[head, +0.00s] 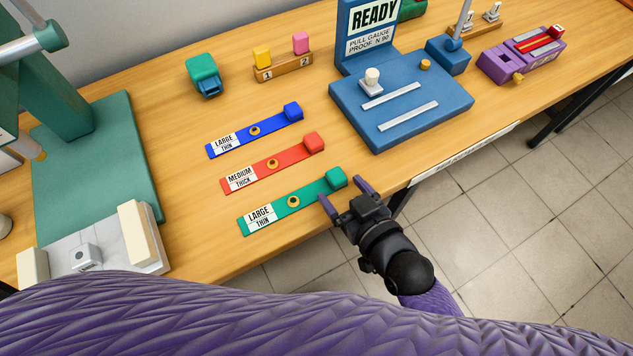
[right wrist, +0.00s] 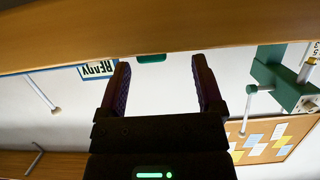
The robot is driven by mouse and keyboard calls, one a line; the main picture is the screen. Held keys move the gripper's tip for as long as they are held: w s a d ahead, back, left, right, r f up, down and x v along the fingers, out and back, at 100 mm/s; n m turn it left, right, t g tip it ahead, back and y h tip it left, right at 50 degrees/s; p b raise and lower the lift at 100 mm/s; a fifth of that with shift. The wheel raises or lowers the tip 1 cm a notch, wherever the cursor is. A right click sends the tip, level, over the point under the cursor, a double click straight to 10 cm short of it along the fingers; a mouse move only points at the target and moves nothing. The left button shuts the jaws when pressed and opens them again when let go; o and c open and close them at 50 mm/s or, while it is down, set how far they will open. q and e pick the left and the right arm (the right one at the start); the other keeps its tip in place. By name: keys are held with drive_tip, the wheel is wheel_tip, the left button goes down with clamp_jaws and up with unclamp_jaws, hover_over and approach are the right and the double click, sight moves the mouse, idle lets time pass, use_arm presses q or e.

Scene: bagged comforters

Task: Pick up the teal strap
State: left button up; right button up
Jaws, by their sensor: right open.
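The teal strap (head: 290,204) lies flat on the wooden table, nearest the front edge of three straps. It has a label reading LARGE THIN at its left end, a brass stud midway and a thick teal block at its right end. My right gripper (head: 343,194) is open and empty, just beyond that block at the table's front edge, with its fingers pointing toward it. In the right wrist view, a teal piece (right wrist: 151,58), seemingly the block, shows between the open fingers (right wrist: 160,72). Contact cannot be told. My left gripper is not in view.
A red strap (head: 290,163) and a blue strap (head: 270,125) lie behind the teal one. A blue gauge stand (head: 450,105) marked READY is to the right. A teal press (head: 120,150) stands at the left.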

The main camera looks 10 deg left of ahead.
sight(338, 176)
drive_tip(key=x, duration=0.2)
drive_tip(key=b+x, duration=0.1)
drive_tip(key=x, duration=0.1)
drive_tip(key=b+x, duration=0.1)
drive_tip(key=x, duration=0.1)
drive_tip(key=shift+w+d+r, duration=0.3)
clamp_jaws()
